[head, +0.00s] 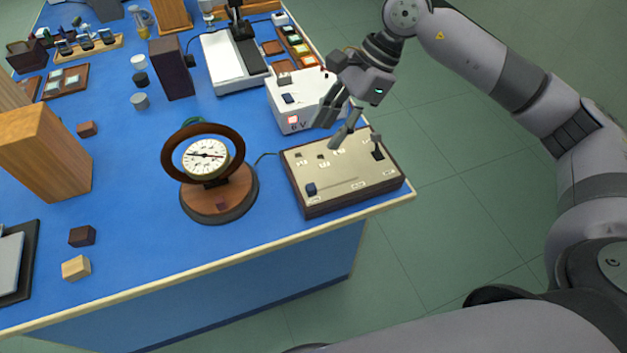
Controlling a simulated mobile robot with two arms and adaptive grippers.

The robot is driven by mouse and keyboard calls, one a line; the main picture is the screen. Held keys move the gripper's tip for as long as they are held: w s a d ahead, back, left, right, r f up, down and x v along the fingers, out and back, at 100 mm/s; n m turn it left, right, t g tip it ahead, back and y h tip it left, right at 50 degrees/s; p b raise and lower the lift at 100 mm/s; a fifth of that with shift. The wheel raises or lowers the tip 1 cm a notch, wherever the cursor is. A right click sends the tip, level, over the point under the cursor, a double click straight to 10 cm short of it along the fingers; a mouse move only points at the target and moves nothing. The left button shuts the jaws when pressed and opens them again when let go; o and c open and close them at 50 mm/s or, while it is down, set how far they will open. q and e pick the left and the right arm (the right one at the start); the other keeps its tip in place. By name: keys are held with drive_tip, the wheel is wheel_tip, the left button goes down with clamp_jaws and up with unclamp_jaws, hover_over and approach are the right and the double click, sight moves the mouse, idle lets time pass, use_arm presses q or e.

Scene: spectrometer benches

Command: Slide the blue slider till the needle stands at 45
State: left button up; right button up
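The blue slider (311,189) is a small dark blue knob at the left end of a slot on the beige control panel (375,186). The panel has a dark wooden frame and lies near the table's front right corner. The needle gauge (205,157) has a white dial in a dark brown ring on a round wooden base, left of the panel. Its needle lies roughly across the dial; the numbers are too small to read. My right gripper (331,136) is above the panel's back edge, fingers apart and empty, away from the slider. My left gripper is not in view.
A black lever (377,150) stands up at the panel's right. A white box marked 6V (300,104) is behind the panel. A wire runs from the gauge to the panel. Small blocks (77,268) and a wooden block (45,150) are at left. The blue tabletop (140,235) is clear in front of the gauge.

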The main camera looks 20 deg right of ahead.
sight(311, 186)
drive_tip(key=shift+h, duration=0.7)
drive_tip(key=p+x, duration=0.1)
drive_tip(key=x, duration=0.4)
drive_tip(key=d+p+x, duration=0.1)
drive_tip(key=x, duration=0.4)
drive_tip(key=d+f+p+x, duration=0.1)
drive_tip(key=p+x, duration=0.1)
drive_tip(key=x, duration=0.4)
drive_tip(key=shift+w+d+f, duration=0.1)
drive_tip(key=shift+d, duration=0.05)
drive_tip(key=shift+c, duration=0.5)
clamp_jaws()
